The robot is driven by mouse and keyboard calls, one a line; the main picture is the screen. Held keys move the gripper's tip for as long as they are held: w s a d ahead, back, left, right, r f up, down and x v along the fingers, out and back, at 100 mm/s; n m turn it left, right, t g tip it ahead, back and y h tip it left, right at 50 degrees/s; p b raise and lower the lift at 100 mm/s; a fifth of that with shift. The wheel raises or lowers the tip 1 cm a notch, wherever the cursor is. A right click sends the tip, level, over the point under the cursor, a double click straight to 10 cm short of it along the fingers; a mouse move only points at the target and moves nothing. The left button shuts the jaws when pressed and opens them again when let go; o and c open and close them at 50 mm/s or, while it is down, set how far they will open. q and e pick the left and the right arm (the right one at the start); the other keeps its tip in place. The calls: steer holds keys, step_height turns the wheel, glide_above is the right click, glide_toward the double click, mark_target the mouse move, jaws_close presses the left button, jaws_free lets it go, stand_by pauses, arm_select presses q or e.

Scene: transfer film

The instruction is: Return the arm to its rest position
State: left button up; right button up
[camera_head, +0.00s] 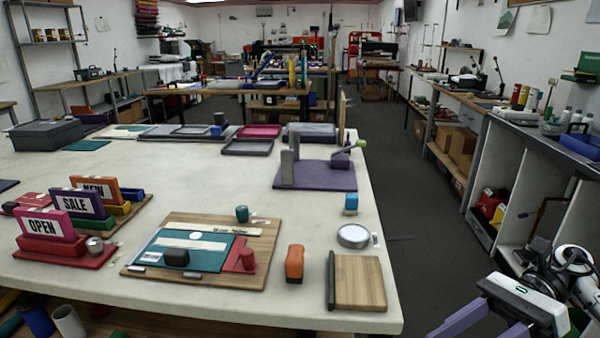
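My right gripper (478,328) is at the lower right corner, beside the table's right edge and over the dark floor. Its two purple fingers stand apart with nothing seen between them, and their tips run to the bottom edge of the picture. My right arm (570,275) comes in from the right behind it. My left arm and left gripper are not in view.
The white table (390,225) fills the left and middle. Near its right edge are a wooden block (358,283), an orange tool (294,263) and a round tin (353,236). A shelf unit (530,170) stands on the right. The aisle (420,220) between is clear.

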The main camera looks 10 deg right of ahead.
steer(key=w+r+m+t+y, duration=0.3)
steer(key=w+r+m+t, duration=0.6)
steer(key=w, duration=0.4)
steer(key=w+d+r+m+t+h, duration=0.5)
steer(key=w+d+m+t+h, duration=0.2)
steer(key=w+d+m+t, duration=0.6)
steer(key=s+d+f+m+g+h, duration=0.15)
steer(key=d+f+m+h, duration=0.35)
steer(key=d+m+h, duration=0.55)
steer(key=w+d+f+m+g+h, duration=0.1)
steer(key=d+f+m+g+h, duration=0.35)
steer(key=m, duration=0.95)
steer(key=s+a+f+g+y, duration=0.15)
steer(key=s+a+f, duration=0.35)
steer(key=a+f, duration=0.5)
steer(key=s+a+f+y, duration=0.2)
steer(key=s+a+f, duration=0.35)
steer(key=f, duration=0.95)
steer(key=s+a+f+m+g+y+b, duration=0.1)
steer(key=s+a+f+g+y+b, duration=0.1)
steer(key=s+a+f, duration=0.5)
steer(key=s+a+f+m+g+y+b, duration=0.1)
steer(key=s+a+f, duration=0.6)
steer(key=s+a, duration=0.8)
steer(key=a+m+y+b, duration=0.1)
steer(key=a+b, duration=0.1)
steer(key=a, duration=0.2)
steer(key=shift+a+f+g, duration=0.2)
steer(key=shift+f+g, duration=0.15)
steer(key=shift+f, duration=0.05)
